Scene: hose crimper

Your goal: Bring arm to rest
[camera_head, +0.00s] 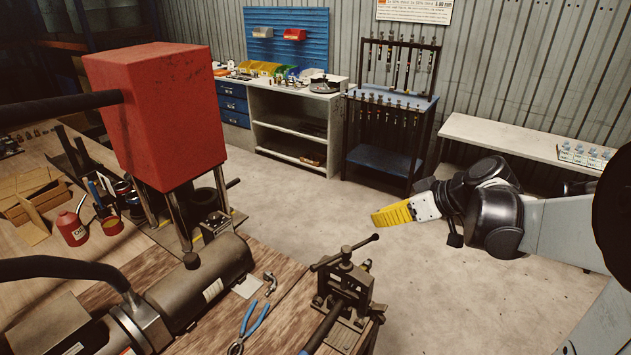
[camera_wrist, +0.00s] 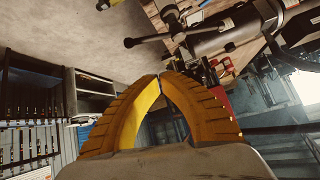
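My gripper (camera_head: 378,218) has ribbed yellow fingers and hangs in free air right of the workbench, pointing left in the head view. In the wrist view, its two fingertips (camera_wrist: 160,77) meet, and nothing shows between them. My arm reaches in from the right edge of the head view. The gripper is apart from the bench and from the vise (camera_head: 345,292) at the bench's corner.
The bench bears a red crimper housing (camera_head: 160,105), a dark cylinder (camera_head: 205,280) and blue-handled pliers (camera_head: 250,322). A tool rack (camera_head: 390,140) and a white side bench (camera_head: 510,142) stand behind. The concrete floor (camera_head: 310,215) between is clear.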

